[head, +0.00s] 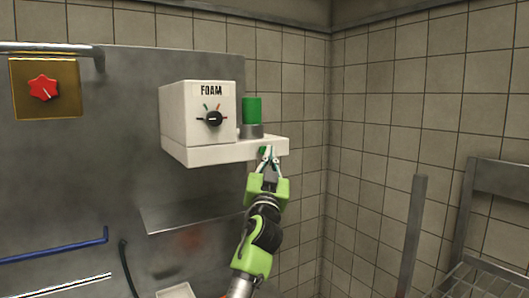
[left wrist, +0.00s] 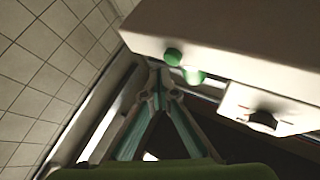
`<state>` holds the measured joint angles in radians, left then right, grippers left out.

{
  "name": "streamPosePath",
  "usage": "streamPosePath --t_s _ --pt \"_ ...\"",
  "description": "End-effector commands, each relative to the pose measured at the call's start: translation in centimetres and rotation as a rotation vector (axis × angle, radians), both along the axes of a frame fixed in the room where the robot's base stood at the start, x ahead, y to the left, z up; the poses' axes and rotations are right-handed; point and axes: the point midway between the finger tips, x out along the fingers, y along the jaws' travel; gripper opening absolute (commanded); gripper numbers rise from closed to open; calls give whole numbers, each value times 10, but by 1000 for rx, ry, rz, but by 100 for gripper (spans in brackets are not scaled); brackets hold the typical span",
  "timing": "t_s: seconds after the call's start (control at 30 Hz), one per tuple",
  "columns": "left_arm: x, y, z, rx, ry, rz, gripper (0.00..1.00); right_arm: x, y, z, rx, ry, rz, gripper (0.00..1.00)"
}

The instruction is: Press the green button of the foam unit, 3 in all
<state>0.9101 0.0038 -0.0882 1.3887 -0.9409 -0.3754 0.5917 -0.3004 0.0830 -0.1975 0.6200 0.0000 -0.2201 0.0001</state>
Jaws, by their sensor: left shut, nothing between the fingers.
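The foam unit (head: 182,118) is a white box labelled FOAM on the steel wall panel, with a ledge along its bottom. Its small green button (head: 262,150) is on the front of the ledge, at the right. The button also shows in the left wrist view (left wrist: 173,57), just beyond the fingertips. My left gripper (head: 268,153) is shut and empty, its tips beside the button and partly over it in the head view. Its tips also show in the left wrist view (left wrist: 159,73). I cannot tell whether they touch the button. My right gripper is not in view.
A green cylinder (head: 252,109) in a grey base stands on the ledge above the button. A black knob (head: 214,118) is on the unit's front. A steel shelf (head: 190,214) juts out below. A metal rack (head: 478,270) stands at the right by the tiled wall.

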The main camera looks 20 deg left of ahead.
Motion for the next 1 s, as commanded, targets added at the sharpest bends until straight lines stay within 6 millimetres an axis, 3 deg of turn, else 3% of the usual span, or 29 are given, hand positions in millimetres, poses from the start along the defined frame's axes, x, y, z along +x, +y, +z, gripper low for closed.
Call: streamPosePath --t_s 1.0 --pt "0 0 0 -1 0 0 0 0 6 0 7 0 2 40"
